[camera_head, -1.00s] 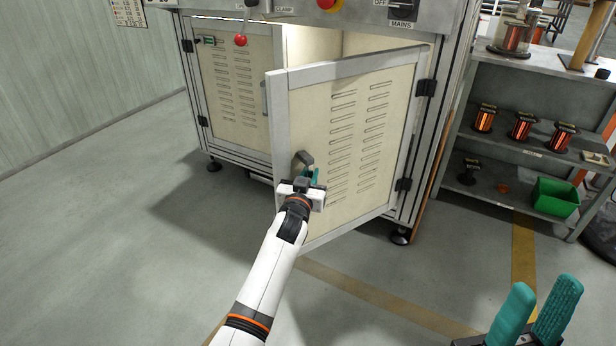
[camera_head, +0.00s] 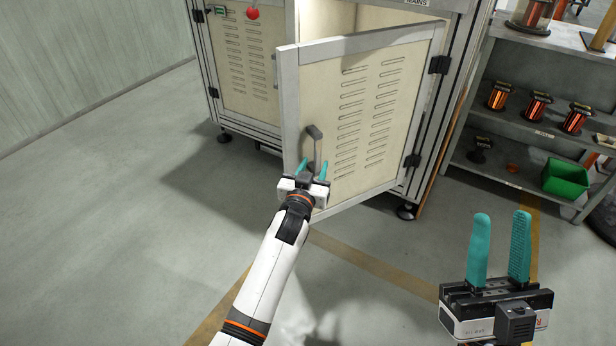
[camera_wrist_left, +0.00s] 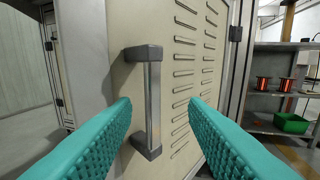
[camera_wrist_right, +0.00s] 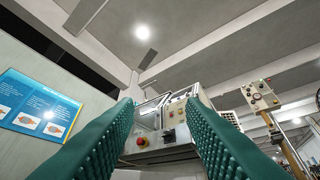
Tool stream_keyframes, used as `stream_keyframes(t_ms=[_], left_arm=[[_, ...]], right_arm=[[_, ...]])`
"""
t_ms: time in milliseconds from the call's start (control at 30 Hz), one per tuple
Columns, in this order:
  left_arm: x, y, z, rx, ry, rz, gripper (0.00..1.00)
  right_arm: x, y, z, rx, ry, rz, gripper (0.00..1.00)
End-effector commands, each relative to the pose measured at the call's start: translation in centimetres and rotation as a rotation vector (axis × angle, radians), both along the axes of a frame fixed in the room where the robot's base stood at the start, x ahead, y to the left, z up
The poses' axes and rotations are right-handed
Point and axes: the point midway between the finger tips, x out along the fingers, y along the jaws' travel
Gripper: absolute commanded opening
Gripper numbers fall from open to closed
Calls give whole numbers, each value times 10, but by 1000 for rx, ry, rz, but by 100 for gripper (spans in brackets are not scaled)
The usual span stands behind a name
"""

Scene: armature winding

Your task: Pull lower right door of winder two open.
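The lower right door (camera_head: 350,125) of the winder stands ajar, swung outward on its right-hand hinges. Its handle (camera_head: 315,148) is a vertical bar near the door's left edge; it also shows in the left wrist view (camera_wrist_left: 154,100). My left gripper (camera_head: 314,168) is open at the door, its teal fingers on either side of the handle in the left wrist view, with gaps on both sides. My right gripper (camera_head: 499,248) is open and empty, raised at the lower right of the head view, away from the door.
The lower left door (camera_head: 243,70) of the winder looks shut. A shelf (camera_head: 510,180) with several copper spools and a green bin (camera_head: 565,179) stands at the right. The floor (camera_head: 110,220) left of my arm is clear.

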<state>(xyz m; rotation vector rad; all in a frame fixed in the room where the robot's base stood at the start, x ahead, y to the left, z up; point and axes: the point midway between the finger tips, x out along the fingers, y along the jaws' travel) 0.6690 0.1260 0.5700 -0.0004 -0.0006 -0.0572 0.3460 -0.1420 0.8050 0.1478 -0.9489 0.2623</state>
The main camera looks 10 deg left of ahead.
Motion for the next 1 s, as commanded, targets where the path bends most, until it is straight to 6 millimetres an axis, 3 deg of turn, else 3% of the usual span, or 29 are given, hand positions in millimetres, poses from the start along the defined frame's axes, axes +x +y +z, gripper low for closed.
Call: stream_keyframes(t_ms=[200, 400, 800, 1000], left_arm=[[-30, 1, 1, 0, 1, -1, 40], [-47, 2, 1, -1, 0, -1, 40], [-52, 2, 0, 0, -1, -1, 40], [-65, 6, 10, 3, -37, -12, 9]], right_arm=[[28, 4, -19, -69, 225, -12, 36], [41, 5, -36, -106, 355, -19, 36], [45, 5, -43, -118, 396, -20, 36], [45, 5, -42, -118, 394, -20, 36]])
